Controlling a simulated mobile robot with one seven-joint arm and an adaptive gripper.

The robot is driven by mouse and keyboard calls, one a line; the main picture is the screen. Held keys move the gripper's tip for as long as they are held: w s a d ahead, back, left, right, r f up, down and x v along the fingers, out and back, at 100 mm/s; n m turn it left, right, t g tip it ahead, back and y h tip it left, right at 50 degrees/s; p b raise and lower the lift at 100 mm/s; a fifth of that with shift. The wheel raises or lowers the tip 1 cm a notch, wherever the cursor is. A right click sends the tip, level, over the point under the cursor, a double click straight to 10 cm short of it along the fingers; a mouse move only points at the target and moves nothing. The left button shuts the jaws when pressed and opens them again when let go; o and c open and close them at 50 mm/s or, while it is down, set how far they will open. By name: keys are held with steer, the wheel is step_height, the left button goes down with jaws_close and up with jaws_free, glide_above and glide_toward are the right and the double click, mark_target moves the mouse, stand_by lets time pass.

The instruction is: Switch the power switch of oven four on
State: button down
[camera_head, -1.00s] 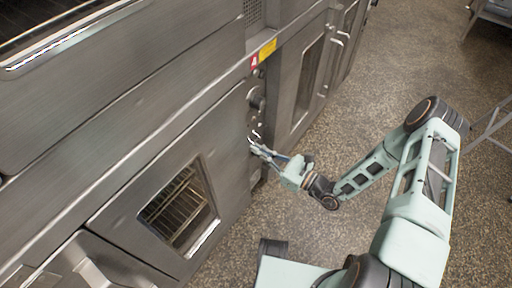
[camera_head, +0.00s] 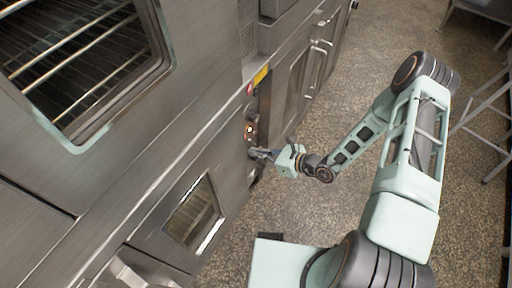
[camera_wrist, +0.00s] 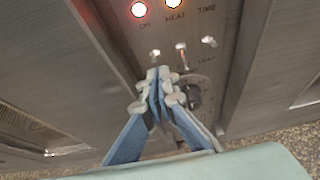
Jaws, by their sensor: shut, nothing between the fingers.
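The oven control panel (camera_wrist: 125,40) fills the upper middle of the wrist view. Its ON lamp (camera_wrist: 139,9) glows red, and the HEAT lamp (camera_wrist: 174,2) beside it is also lit. Below the labels are three small toggle switches: left (camera_wrist: 155,52), middle (camera_wrist: 181,46) and right (camera_wrist: 209,41). My gripper (camera_wrist: 158,76) is shut and empty, its tips just below the left and middle switches; contact cannot be told. A dark knob (camera_wrist: 193,95) is partly behind the right finger. In the head view my gripper (camera_head: 254,152) is at the panel's lower part. No oven number is readable.
A lower oven door with a window (camera_head: 194,213) is left of the panel. A large upper oven window (camera_head: 85,70) is at top left. More oven doors (camera_head: 290,85) continue beyond. Speckled floor (camera_head: 345,95) is open to the right, with a metal stand (camera_head: 485,115) at the edge.

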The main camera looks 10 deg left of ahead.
steer(key=shift+r+p, duration=0.6)
steer(key=shift+r, duration=0.05)
